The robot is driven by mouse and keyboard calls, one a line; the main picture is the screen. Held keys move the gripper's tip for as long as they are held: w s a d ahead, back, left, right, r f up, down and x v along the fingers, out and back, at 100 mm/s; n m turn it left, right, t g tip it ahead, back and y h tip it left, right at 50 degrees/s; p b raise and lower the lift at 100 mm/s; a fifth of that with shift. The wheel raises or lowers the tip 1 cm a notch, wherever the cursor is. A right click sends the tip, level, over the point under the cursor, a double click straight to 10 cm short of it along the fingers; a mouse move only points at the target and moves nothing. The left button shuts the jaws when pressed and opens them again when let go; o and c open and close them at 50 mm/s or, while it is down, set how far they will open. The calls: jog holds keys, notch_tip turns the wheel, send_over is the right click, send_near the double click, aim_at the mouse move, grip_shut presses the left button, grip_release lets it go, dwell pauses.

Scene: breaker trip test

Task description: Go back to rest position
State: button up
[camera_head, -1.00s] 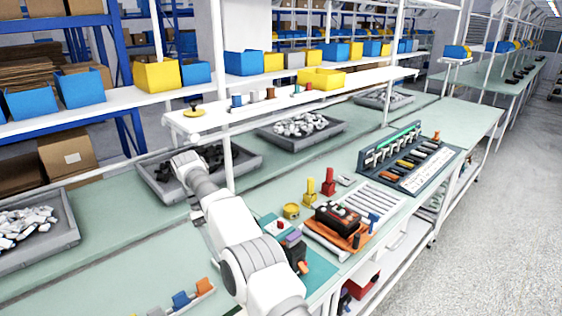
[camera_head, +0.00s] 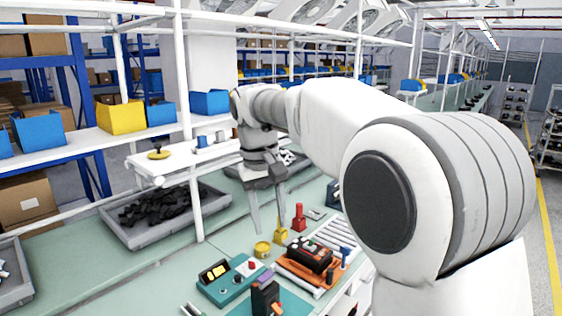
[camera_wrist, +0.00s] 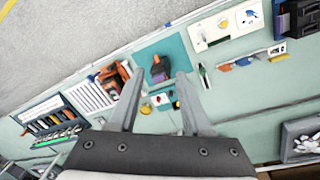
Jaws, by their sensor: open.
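My gripper (camera_head: 268,232) is raised above the green workbench (camera_head: 125,280), pointing down with its two fingers apart and nothing between them. The wrist view shows the same open gripper (camera_wrist: 160,80) high over the bench. A black breaker (camera_head: 311,256) sits on an orange tray (camera_head: 283,268) to the right of the gripper in the head view. A teal test box (camera_head: 232,278) with a yellow-lit window stands in front of the gripper. My arm hides much of the bench's right side in the head view.
A yellow round pot (camera_head: 262,248), a yellow stamp-like block (camera_head: 281,232) and a red one (camera_head: 299,217) stand near the gripper. A grey tray (camera_head: 145,238) of black parts lies at left. White uprights (camera_head: 190,130) and a shelf (camera_head: 150,165) rise close to the arm.

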jog(key=s+d+r+m+t+y, duration=0.1)
jog(key=s+d+r+m+t, duration=0.1)
jog(key=s+d, duration=0.95)
jog(key=s+d+f+m+t, duration=0.1)
jog(key=s+d+f, duration=0.1)
jog(key=s, duration=0.4)
jog(key=s+d+f+t, duration=0.2)
jog(key=s+f, duration=0.2)
jog(key=s, duration=0.2)
jog(key=shift+d+f+m, duration=0.25)
jog(key=shift+d+m, duration=0.1)
jog(key=shift+m, duration=0.05)
jog(key=shift+s+a, duration=0.1)
